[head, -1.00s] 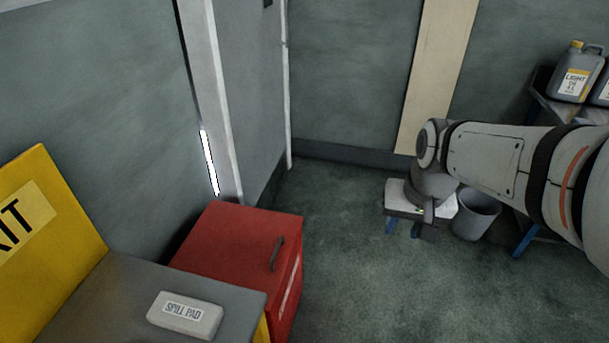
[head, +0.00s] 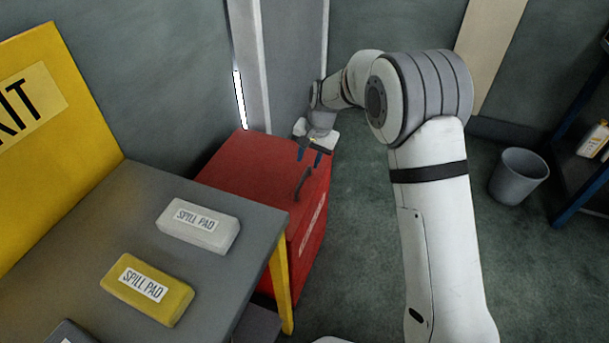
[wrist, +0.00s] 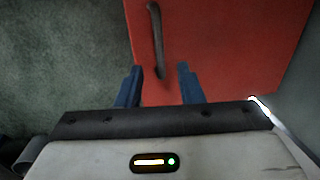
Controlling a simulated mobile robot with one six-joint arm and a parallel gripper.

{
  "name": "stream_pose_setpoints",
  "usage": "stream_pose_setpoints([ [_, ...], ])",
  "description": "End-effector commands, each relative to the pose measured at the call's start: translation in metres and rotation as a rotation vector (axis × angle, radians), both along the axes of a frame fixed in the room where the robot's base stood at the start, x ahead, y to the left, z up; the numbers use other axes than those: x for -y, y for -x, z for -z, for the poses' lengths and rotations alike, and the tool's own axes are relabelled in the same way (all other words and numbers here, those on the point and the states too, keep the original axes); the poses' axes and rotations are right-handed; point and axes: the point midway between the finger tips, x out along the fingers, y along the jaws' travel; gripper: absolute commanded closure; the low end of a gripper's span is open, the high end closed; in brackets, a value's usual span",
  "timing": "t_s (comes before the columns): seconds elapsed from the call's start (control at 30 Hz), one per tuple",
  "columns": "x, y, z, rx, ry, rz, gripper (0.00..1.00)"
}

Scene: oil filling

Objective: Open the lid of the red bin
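The red bin (head: 255,171) stands on the floor beyond the grey-topped table, and its lid is shut. A dark bar handle (head: 303,184) runs along the lid near its right edge. My gripper (head: 308,158) is over the lid at the far end of the handle, fingers pointing down. In the wrist view, the two blue fingers (wrist: 160,71) are apart, with the red lid (wrist: 222,40) below them. The handle (wrist: 156,35) lies ahead of the fingers, its near end close to the gap between them. I cannot tell whether a finger touches the lid.
A grey-topped table (head: 100,222) with a white spill pad (head: 205,238) and a yellow spill pad (head: 135,303) stands in front of the bin. A wall and door frame are close behind it. A grey bucket (head: 518,178) stands at the right, with open floor between.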

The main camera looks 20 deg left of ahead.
Motion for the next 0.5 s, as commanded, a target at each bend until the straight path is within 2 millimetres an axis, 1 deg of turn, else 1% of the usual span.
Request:
stream_pose_setpoints([
  [0.03,-0.001,0.0,0.009,-0.002,0.001,0.0,0.66],
  [0.3,-0.008,0.0,0.051,-0.002,0.001,0.001,0.66],
  [0.4,-0.01,-0.001,0.061,0.0,0.001,0.001,0.66],
  [0.5,-0.012,-0.001,0.066,0.0,0.001,0.0,0.66],
])
